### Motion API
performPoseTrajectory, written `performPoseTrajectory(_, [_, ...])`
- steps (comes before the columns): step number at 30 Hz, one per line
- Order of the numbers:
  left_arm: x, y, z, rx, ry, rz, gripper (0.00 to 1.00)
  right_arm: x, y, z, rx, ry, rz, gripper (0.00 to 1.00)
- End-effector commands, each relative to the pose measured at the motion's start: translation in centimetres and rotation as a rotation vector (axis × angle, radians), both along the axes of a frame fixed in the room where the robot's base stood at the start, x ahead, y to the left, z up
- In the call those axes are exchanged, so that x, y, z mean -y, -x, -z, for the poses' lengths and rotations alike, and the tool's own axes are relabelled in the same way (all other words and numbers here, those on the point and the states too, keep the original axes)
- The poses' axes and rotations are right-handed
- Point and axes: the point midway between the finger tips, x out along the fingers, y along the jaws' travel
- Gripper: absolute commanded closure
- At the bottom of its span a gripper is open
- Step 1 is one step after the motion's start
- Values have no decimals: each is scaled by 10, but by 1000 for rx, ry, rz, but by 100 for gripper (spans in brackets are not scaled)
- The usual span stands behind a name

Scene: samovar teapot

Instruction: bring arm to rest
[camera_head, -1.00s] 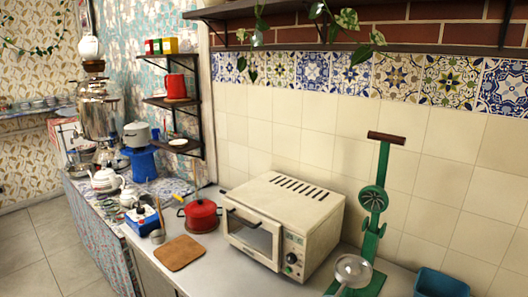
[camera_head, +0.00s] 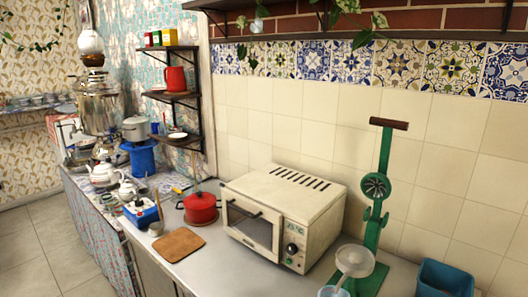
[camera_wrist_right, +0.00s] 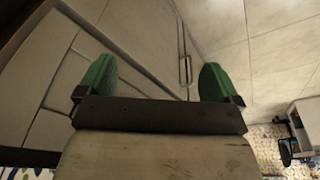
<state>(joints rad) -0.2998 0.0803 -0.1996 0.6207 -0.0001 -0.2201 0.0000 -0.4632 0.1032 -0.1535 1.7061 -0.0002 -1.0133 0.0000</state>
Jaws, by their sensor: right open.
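In the right wrist view my right gripper (camera_wrist_right: 156,82) is open, its two green fingertips wide apart with nothing between them. Pale cabinet panels (camera_wrist_right: 140,45) with a dark handle lie beyond the fingers, and the picture is tilted. Neither gripper nor arm shows in the head view, so my left gripper is out of sight.
The counter holds a white toaster oven (camera_head: 284,218), a red pot (camera_head: 200,209), a wooden board (camera_head: 178,244), a green juicer stand (camera_head: 376,200) and a blue bin (camera_head: 444,279). The samovar (camera_head: 97,108) and white teapot (camera_head: 103,175) stand farther left. Floor at left (camera_head: 35,245) is clear.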

Motion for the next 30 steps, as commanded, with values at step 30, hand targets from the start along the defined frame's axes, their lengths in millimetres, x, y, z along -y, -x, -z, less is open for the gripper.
performPoseTrajectory(30, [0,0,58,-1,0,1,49,32,177,259,-127,18,-29,6])
